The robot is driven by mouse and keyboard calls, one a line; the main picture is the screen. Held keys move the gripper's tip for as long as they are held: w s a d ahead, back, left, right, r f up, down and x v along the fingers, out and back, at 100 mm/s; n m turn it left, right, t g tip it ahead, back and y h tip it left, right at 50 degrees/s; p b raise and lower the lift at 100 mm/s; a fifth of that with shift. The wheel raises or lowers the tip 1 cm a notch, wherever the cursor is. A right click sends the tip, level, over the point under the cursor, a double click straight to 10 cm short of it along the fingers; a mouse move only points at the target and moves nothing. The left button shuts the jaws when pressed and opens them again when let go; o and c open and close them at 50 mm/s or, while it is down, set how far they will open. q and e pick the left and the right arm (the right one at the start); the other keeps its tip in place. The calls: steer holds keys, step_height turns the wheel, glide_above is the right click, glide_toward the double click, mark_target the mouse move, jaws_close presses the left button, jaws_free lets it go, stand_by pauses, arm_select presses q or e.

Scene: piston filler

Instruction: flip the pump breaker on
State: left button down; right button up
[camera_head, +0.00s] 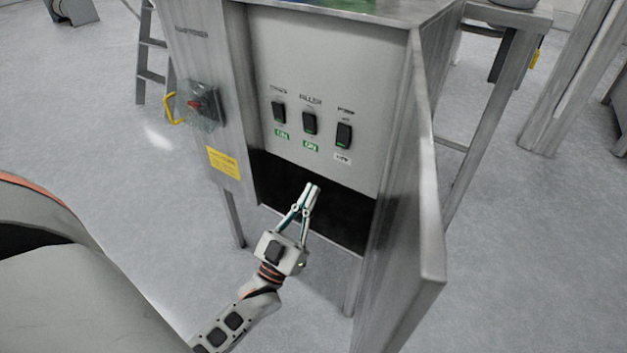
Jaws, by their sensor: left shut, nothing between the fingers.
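The pump breaker (344,135) is the rightmost of three black rocker switches on the grey panel. Its small label underneath is pale, while the labels under the other two are green and read ON. The filler breaker (310,123) is in the middle and another breaker (279,112) is at the left. My left gripper (313,188) is shut and empty, its fingertips pointing up below the panel's switches, in front of the dark opening. It is apart from the pump breaker, below and slightly left of it. My right gripper is not in view.
The cabinet door (427,170) stands open on the right of the panel, close to the pump breaker's side. A red rotary switch (197,104) with a yellow hasp (174,110) is on the cabinet's left side. Free floor lies left.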

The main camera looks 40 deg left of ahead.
mark_target(341, 145)
arm_select(q)
steer(key=x, duration=0.3)
steer(key=w+f+x, duration=0.1)
steer(key=x, duration=0.5)
steer(key=shift+w+f, duration=0.25)
steer(key=shift+w, duration=0.45)
steer(key=shift+w+a+r, duration=0.1)
steer(key=shift+w, duration=0.2)
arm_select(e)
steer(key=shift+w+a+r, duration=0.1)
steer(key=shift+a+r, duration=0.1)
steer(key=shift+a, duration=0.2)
arm_select(q)
steer(key=shift+b, duration=0.3)
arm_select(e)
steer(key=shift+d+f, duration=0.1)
arm_select(q)
steer(key=shift+w, duration=0.45)
